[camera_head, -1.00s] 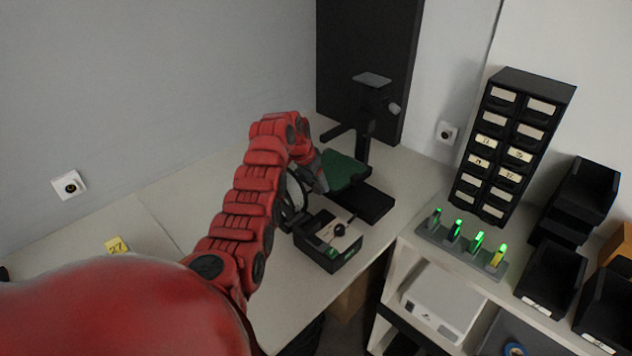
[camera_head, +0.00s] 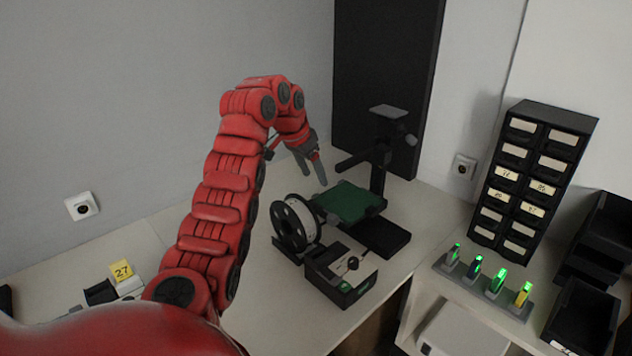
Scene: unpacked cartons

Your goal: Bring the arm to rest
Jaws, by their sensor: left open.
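My left arm is a red jointed arm that comes in from the lower left and bends over at the top. My left gripper (camera_head: 312,172) is open and empty, with its grey fingers pointing down. In the picture it is just above and behind a black spool (camera_head: 297,222) and to the upper left of a green plate (camera_head: 348,201). It appears to be clear of both. My right gripper is not in view.
A black machine (camera_head: 380,238) carries the green plate on the white table (camera_head: 232,310). A black box (camera_head: 340,275) stands in front. To the right are a drawer cabinet (camera_head: 533,180), a grey charging strip (camera_head: 487,288) and black bins (camera_head: 583,320). A yellow "27" tag (camera_head: 121,270) is at left.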

